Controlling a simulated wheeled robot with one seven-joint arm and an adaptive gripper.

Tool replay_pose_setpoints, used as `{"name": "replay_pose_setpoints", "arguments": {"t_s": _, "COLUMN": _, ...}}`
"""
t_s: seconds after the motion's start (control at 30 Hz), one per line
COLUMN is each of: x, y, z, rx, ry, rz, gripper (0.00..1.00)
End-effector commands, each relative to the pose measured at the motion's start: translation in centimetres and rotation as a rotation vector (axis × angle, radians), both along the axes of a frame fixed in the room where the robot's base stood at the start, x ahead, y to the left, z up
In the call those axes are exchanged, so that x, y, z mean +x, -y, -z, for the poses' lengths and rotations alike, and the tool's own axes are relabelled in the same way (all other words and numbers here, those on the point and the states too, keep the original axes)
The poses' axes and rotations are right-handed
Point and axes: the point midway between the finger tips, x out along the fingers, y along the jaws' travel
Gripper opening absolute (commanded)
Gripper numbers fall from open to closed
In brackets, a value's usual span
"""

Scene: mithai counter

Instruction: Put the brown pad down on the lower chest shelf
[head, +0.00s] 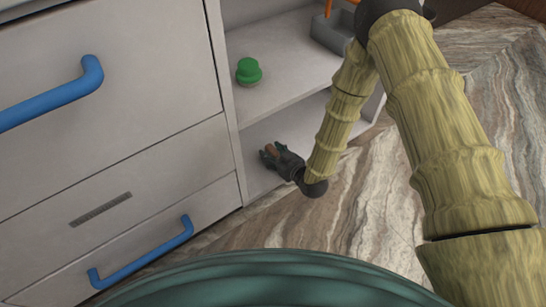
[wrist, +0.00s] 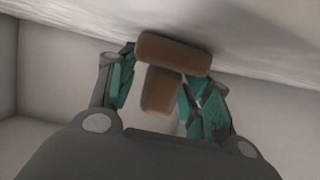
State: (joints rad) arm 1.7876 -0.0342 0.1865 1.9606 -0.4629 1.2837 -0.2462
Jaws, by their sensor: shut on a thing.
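My gripper (head: 278,156) is inside the lower compartment of the chest, over the lower shelf (head: 257,180). It is shut on the brown pad (head: 271,149), of which only a little shows in the head view. In the wrist view, the brown pad (wrist: 172,52) is a wide bar with a narrower block that sits between the fingers of my gripper (wrist: 158,88). The bar lies close to a pale surface with a shadow on it; I cannot tell whether they touch.
A green round object (head: 249,71) stands on the upper shelf (head: 285,62), with a grey bin (head: 331,34) further right. Drawers with blue handles (head: 142,254) are left of the opening. The marbled floor (head: 370,215) in front is clear.

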Motion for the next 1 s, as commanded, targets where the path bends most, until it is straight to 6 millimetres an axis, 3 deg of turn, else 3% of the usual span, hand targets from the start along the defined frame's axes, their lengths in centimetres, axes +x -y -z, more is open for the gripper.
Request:
{"name": "replay_pose_setpoints", "arguments": {"t_s": 0.37, "x": 0.0, "y": 0.0, "z": 0.23, "rx": 0.0, "ry": 0.0, "rz": 0.0, "gripper": 0.26}}
{"name": "replay_pose_setpoints", "arguments": {"t_s": 0.4, "x": 0.0, "y": 0.0, "z": 0.22, "rx": 0.0, "ry": 0.0, "rz": 0.0, "gripper": 0.53}}
{"name": "replay_pose_setpoints", "arguments": {"t_s": 0.5, "x": 0.01, "y": 0.01, "z": 0.2, "rx": 0.0, "ry": 0.0, "rz": 0.0, "gripper": 0.71}}
{"name": "replay_pose_setpoints", "arguments": {"t_s": 1.0, "x": -0.6, "y": 0.44, "z": -0.56, "rx": -0.001, "ry": -0.001, "rz": 0.0, "gripper": 0.71}}
